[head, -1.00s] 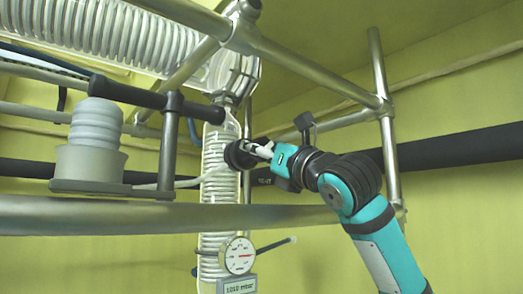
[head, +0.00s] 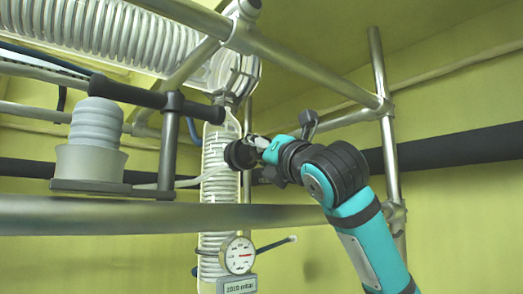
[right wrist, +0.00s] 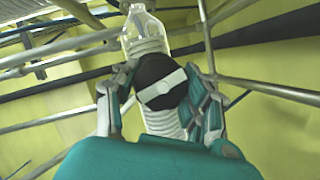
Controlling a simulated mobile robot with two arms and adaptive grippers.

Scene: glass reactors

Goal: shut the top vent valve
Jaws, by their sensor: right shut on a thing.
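The top vent valve shows as a round black knob (head: 238,155) on the upright glass coil column (head: 219,175). In the right wrist view the black knob (right wrist: 161,82) carries a pale bar that lies on a slant across its face. My right gripper (head: 257,144) reaches it from the right. In the right wrist view, the fingers of my right gripper (right wrist: 161,98) stand on either side of the knob and are shut on it. The contact points are partly hidden. My left gripper is not in view.
A round dial gauge (head: 238,255) with a small display sits below the valve. Metal frame bars (head: 300,72) cross above and to the right, and a thick rail (head: 100,215) runs in front. A grey bellows-like part (head: 97,124) stands at left. A dark pipe (head: 455,147) runs behind.

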